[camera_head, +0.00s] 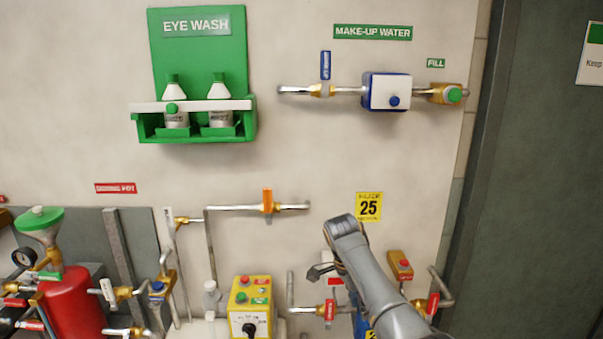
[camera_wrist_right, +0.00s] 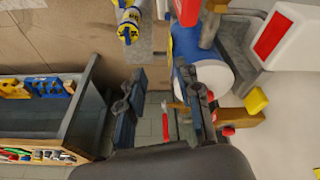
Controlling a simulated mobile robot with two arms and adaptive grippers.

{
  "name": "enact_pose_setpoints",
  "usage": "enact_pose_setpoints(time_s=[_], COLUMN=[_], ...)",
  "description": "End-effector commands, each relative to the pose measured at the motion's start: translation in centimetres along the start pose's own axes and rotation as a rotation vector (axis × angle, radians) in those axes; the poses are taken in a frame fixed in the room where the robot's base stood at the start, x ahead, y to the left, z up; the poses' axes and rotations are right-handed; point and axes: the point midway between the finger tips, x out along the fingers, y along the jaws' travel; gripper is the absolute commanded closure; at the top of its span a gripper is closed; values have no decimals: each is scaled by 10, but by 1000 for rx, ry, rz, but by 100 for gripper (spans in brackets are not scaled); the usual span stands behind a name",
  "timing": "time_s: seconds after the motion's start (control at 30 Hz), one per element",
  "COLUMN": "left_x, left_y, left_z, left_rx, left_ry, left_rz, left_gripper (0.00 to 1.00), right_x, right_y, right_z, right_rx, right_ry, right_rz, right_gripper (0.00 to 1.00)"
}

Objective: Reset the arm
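My right arm (camera_head: 372,280) rises from the lower right in the head view, in front of the wall and its pipes. Its grey link bends at the top near the yellow 25 sign. My right gripper (camera_head: 322,270) shows only partly there, as a small dark finger left of the arm. In the right wrist view the two dark fingers of this gripper (camera_wrist_right: 165,100) stand apart with floor and a red-handled part visible beyond the gap. Nothing is held between them. My left arm and gripper are in neither view.
A yellow control box (camera_head: 250,305) stands left of the arm. Red-handled valves (camera_head: 330,308) and an orange valve block (camera_head: 400,264) flank it. A red tank (camera_head: 75,300) stands lower left. The right wrist view shows a shelf with tools (camera_wrist_right: 40,155).

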Motion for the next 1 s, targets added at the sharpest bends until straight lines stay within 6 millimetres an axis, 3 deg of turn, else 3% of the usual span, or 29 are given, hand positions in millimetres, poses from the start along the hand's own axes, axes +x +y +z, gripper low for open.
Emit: enact_pose_setpoints(time_s=[0.03,0.27,0.5,0.67,0.8,1.0], left_x=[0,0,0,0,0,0], left_y=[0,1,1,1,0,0], left_z=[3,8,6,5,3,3], left_rx=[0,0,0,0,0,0], left_ry=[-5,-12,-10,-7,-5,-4], left_rz=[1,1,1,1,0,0], left_gripper=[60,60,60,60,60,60], right_x=[20,106,169,185,180,162], right_y=[6,54,144,218,281,337], right_z=[6,40,70,86,97,105], right_rx=[-38,-300,-583,-776,-942,-1104], right_ry=[-17,-84,-94,-68,-29,17], right_rz=[-7,-92,-191,-253,-299,-340], right_gripper=[66,66,66,66,66,66])
